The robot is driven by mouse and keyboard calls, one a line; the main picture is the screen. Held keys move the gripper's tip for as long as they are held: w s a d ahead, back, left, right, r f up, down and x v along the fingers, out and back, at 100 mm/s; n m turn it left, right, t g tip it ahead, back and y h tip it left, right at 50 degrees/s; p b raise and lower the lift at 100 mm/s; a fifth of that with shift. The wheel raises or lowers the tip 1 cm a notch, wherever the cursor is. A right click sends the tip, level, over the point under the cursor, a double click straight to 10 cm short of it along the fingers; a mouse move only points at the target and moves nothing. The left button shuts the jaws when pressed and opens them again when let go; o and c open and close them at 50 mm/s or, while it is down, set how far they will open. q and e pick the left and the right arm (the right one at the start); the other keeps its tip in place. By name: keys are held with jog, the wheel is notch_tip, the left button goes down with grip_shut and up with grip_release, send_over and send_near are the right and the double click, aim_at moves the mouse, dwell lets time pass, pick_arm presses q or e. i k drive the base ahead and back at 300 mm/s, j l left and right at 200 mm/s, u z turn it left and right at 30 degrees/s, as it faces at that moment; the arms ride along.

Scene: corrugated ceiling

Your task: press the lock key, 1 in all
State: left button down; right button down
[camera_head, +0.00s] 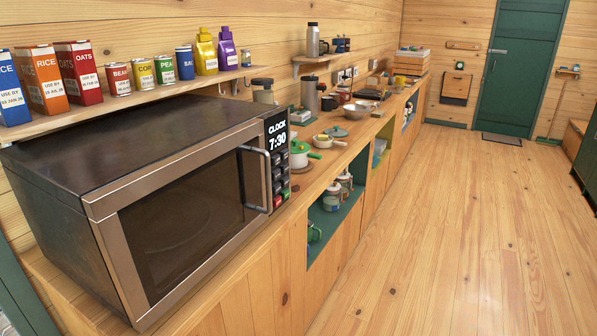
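A large microwave (105,210) stands on the wooden counter at the left, its dark glass door (185,225) shut behind a long metal handle (268,180). Its control panel (277,165) is at the right end of the front, seen at a steep angle. The display (277,134) reads CLOCK 7:30. Neither of my grippers is in view.
A wall shelf (150,98) with tins and boxes hangs just above the microwave's back. Pots (300,155) and other kitchenware crowd the counter beyond the panel. The wooden floor (450,230) to the right is clear, up to a green door (515,75).

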aim_at(285, 180)
jog(key=i+l, duration=0.2)
jog(key=i+l+u, duration=0.15)
jog(key=l, duration=0.25)
jog(key=i+l, duration=0.15)
jog(key=l, duration=0.2)
jog(key=i+l+u, duration=0.1)
jog(key=l, duration=0.25)
jog(key=i+l+u, duration=0.1)
jog(key=i+l, duration=0.25)
jog(key=l, duration=0.35)
